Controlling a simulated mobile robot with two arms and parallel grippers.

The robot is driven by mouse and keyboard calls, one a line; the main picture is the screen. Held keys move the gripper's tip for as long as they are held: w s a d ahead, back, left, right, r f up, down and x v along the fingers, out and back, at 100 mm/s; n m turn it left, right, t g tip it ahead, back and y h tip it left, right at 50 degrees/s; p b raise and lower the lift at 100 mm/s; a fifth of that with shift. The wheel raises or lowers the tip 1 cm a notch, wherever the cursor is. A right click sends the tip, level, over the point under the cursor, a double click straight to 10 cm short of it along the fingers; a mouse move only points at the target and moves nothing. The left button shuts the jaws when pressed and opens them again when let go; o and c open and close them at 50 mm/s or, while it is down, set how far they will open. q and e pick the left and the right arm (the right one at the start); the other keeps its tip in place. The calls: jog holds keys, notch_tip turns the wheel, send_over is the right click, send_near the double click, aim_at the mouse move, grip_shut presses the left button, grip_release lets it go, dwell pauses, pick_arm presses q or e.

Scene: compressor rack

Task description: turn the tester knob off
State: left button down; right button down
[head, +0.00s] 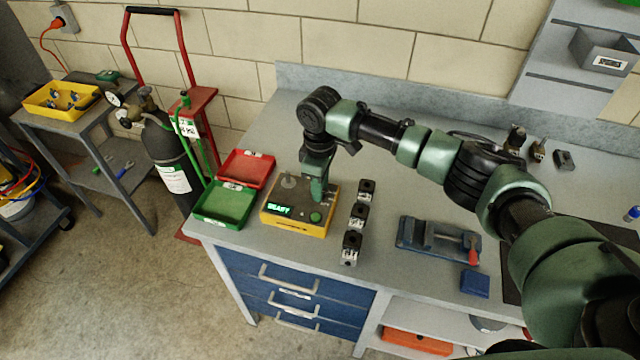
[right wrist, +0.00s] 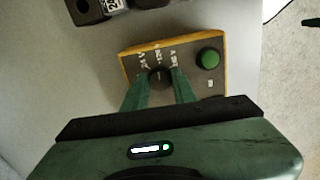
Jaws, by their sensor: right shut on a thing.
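The tester (head: 297,226) is a yellow box with a dark top on the bench. It has a lit green display (head: 279,209) that appears to read READY, and a green button (head: 315,217). It also shows in the right wrist view (right wrist: 128,65). My right gripper (head: 317,195) comes down on the tester from above and hides its knob in the head view. In the right wrist view its two green fingers are shut on the dark round knob (right wrist: 159,76). Voltage labels stand around the knob; its exact pointer setting is too small to read. My left gripper is not in view.
A green tray (head: 225,205) and a red tray (head: 246,168) stand left of the tester. Several dark blocks (head: 358,214) stand in a row to its right. A vise (head: 425,238) and a blue block (head: 474,283) lie further right.

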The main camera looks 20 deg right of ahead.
jog(key=n+p, duration=0.1)
jog(key=n, duration=0.2)
jog(key=shift+r+n+p, duration=0.1)
jog(key=shift+n+p, duration=0.2)
jog(key=n+p, duration=0.1)
jog(key=n, duration=1.3)
jog(key=shift+n, duration=0.4)
jog(key=shift+w, duration=0.1)
jog(key=c, duration=1.1)
grip_release()
